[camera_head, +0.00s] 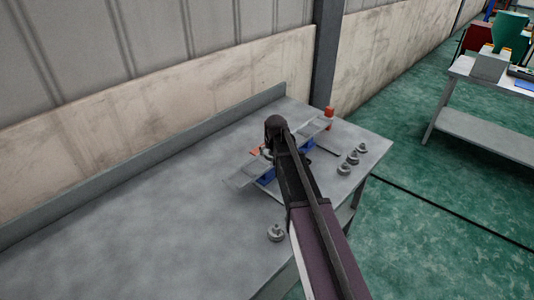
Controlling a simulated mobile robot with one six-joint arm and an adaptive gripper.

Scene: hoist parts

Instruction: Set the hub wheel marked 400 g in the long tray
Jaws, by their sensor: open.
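Several small grey hub wheels stand on the grey workbench. One wheel (276,233) is alone near the front edge. Three more are in a short row at the right: a near one (344,169), a middle one (352,158) and a far one (362,148). Their weight marks are too small to read. A long grey tray (243,180) runs diagonally across the bench, with blue parts under or beside it. My arm crosses over its middle and hides part of it. My gripper (268,152) is over the tray's middle, mostly hidden by my wrist, with its jaws open.
A small red object (329,112) stands by the tray's far end, and an orange-red piece (255,151) shows beside my wrist. The workbench (130,225) is clear at left, with a raised back edge along the wall. Another table (480,75) stands far right.

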